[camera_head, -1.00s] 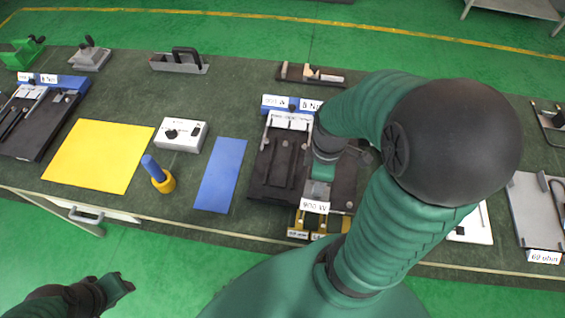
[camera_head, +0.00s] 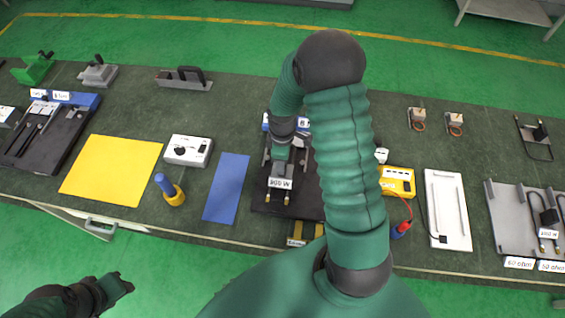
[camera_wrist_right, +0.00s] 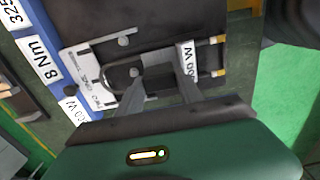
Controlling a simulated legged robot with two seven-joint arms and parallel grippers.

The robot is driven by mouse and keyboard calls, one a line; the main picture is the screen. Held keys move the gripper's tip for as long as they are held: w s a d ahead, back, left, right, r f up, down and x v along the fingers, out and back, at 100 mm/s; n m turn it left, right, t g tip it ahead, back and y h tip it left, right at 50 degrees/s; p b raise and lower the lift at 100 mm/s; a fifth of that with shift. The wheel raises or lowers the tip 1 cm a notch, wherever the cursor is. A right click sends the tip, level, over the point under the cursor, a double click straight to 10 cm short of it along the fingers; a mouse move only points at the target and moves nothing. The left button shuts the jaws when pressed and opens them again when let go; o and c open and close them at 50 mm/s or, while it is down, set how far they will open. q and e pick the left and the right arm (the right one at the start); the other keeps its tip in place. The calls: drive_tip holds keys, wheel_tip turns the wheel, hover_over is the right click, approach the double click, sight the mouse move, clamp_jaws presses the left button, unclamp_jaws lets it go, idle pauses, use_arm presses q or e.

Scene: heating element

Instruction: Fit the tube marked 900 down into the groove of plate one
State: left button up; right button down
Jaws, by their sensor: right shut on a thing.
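The tube marked 900 W is a dark U-shaped rod with brass-coloured ends and a white tag (camera_head: 280,184); it also shows in the right wrist view (camera_wrist_right: 218,57). My right gripper (camera_head: 281,168) is shut on it; its two fingers show in the right wrist view (camera_wrist_right: 160,70). The tube is over the left half of the dark middle plate (camera_head: 263,205), brass ends towards the table's front edge. I cannot tell whether it touches the groove, which the tube and gripper cover. My left gripper (camera_head: 124,282) is open and empty, off the table's front edge.
Another dark plate (camera_head: 70,130) lies at the far left. A yellow meter (camera_head: 398,181), white tray (camera_head: 447,210) and grey rack (camera_head: 510,215) stand right.

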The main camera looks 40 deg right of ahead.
drive_tip(key=shift+s+a+f+p, duration=0.1)
drive_tip(key=shift+a+f+p, duration=0.1)
drive_tip(key=shift+f, duration=0.4)
drive_tip(key=shift+s+a+f+p, duration=0.1)
drive_tip(key=shift+a+f+p, duration=0.05)
drive_tip(key=shift+f, duration=0.45)
drive_tip(key=shift+w+a+f, duration=0.1)
drive_tip(key=shift+f, duration=0.05)
drive_tip(key=c, duration=1.2)
unclamp_jaws()
drive_tip(key=o, duration=0.4)
drive_tip(key=shift+d, duration=0.2)
use_arm(q)
drive_tip(key=shift+s+a+r, duration=0.1)
drive_tip(key=shift+a+r, duration=0.15)
drive_tip(key=shift+r, duration=0.2)
use_arm(e)
drive_tip(key=shift+o, duration=0.2)
drive_tip(key=shift+d, duration=0.1)
